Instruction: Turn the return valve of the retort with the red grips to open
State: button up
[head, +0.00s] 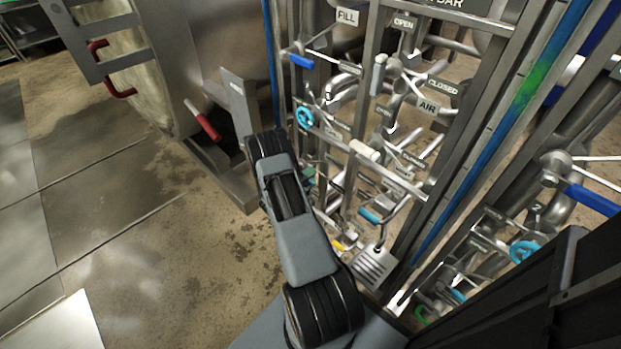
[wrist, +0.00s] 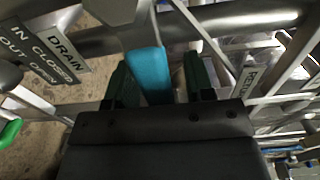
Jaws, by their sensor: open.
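The retort (head: 165,60) with red grips (head: 208,126) stands at the upper left of the head view, beside a rack of pipes and valves. My gripper (wrist: 158,82) is open in the wrist view, its two dark green fingers on either side of a blue lever handle (wrist: 148,75). I cannot tell whether the fingers touch it. A RETURN sign (wrist: 250,82) is right of the handle; a DRAIN sign (wrist: 66,50) with "in closed, out open" is at left. In the head view my arm largely hides the gripper and this handle.
Pipes and frame bars crowd the space around the gripper. A blue handwheel (head: 304,117), a white handle (head: 364,150) and a blue lever (head: 370,215) are close by on the rack. A green handle (wrist: 9,132) shows at the wrist view's left edge. Open floor lies left.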

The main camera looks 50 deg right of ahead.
jog(key=shift+c, duration=0.4)
grip_shut()
